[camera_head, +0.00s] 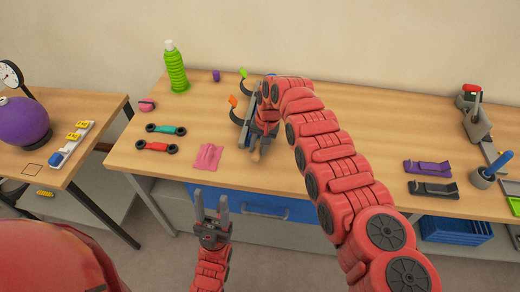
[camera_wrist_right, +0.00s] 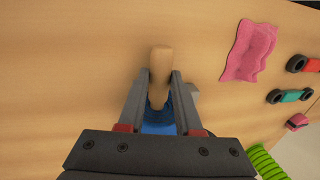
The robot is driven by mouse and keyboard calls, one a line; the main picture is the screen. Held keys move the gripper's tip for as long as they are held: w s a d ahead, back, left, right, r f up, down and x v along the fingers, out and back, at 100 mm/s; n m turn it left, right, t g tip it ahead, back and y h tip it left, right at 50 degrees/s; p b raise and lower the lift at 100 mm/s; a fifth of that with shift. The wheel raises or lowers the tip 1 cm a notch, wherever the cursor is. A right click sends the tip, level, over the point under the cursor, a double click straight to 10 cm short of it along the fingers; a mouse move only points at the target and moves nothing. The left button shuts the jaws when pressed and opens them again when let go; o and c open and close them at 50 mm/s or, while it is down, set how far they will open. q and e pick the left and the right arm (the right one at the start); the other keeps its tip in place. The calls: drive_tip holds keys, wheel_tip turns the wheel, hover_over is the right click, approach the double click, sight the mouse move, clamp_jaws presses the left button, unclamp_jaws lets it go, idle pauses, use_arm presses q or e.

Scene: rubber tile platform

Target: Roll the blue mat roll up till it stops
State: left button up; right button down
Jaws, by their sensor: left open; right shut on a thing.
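The blue mat roll (camera_wrist_right: 157,122) shows in the right wrist view as a ribbed blue piece between my right gripper's fingers, with a tan rounded rod end (camera_wrist_right: 160,60) sticking out past it. My right gripper (camera_wrist_right: 160,78) is shut on this rod end. In the head view the tan end (camera_head: 256,156) pokes out below my right gripper (camera_head: 258,142), near the table's front half. My red right arm hides most of the roll there; a blue strip (camera_head: 291,76) shows behind it. My left gripper (camera_head: 211,196) is open and empty, in front of the table edge.
A crumpled pink cloth (camera_head: 208,157) lies left of the right gripper. Purple (camera_head: 428,167) and dark (camera_head: 433,188) holders lie to the right.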

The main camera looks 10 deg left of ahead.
drive_tip(key=shift+s+a, duration=0.15)
drive_tip(key=shift+a, duration=0.1)
drive_tip(key=c, duration=0.8)
unclamp_jaws()
drive_tip(key=shift+c, duration=0.2)
drive_tip(key=shift+o, duration=1.2)
drive_tip(key=shift+a, duration=0.15)
drive_tip(key=shift+r, duration=0.1)
drive_tip(key=shift+d+r, duration=0.2)
drive_tip(key=shift+r, duration=0.1)
drive_tip(key=d+r+b, duration=0.1)
drive_tip(key=d+r, duration=0.2)
drive_tip(key=r, duration=1.3)
drive_tip(key=shift+w+r+b, duration=0.15)
drive_tip(key=shift+w+b, duration=0.05)
drive_tip(key=shift+b, duration=0.15)
